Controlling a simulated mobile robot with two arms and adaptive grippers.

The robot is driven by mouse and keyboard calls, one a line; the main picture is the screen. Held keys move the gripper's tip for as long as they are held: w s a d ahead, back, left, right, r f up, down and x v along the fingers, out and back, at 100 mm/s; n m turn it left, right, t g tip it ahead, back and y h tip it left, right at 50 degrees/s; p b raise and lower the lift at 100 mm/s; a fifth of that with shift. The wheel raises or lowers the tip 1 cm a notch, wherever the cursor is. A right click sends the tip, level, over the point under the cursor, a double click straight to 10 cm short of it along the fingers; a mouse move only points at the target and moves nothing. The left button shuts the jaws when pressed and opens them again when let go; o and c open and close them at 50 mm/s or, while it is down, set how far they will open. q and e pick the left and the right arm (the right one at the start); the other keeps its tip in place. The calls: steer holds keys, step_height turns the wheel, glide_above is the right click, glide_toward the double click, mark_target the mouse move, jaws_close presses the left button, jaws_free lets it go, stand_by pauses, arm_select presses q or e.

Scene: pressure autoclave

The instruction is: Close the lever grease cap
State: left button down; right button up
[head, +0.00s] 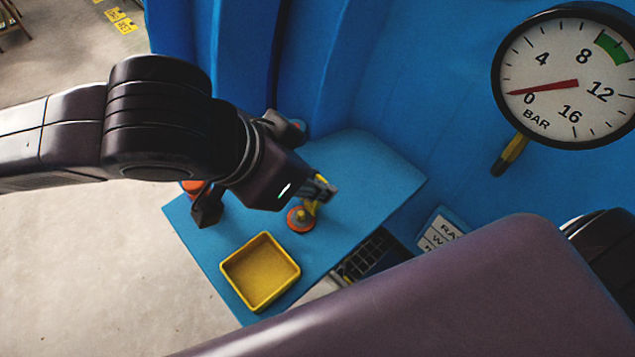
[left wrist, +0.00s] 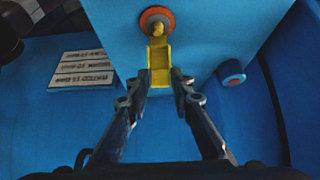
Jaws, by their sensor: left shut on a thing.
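The lever grease cap shows in the head view as a round orange base (head: 299,220) on the blue shelf, with a yellow lever (head: 311,207) rising from it. In the left wrist view the orange base (left wrist: 146,20) is at the top and the yellow lever (left wrist: 159,55) runs down from it between my fingertips. My left gripper (head: 322,188) is shut on the lever's free end; the fingertips also show in the left wrist view (left wrist: 160,82). The fingers partly hide the lever in the head view. My right gripper is not in view.
A yellow open tray (head: 237,288) stands on the shelf (head: 375,165), left of the cap. An orange item (head: 192,187) is partly hidden behind my left arm. A pressure gauge (head: 555,60) and a yellow-black handle (head: 511,154) are at right. A round knob (left wrist: 232,73) shows beside the lever.

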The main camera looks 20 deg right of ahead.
arm_select(q)
steer(key=shift+a+r+h, duration=0.1)
steer(key=shift+r+h, duration=0.1)
steer(key=shift+h, duration=0.2)
steer(key=shift+w+r, duration=0.1)
steer(key=c, duration=2)
jaws_free()
steer(key=shift+c, duration=0.2)
steer(key=shift+o, duration=1.4)
steer(key=v, duration=1.1)
steer(key=shift+s+a+r, duration=0.2)
steer(key=shift+s+r, duration=0.05)
steer(key=shift+r, duration=0.05)
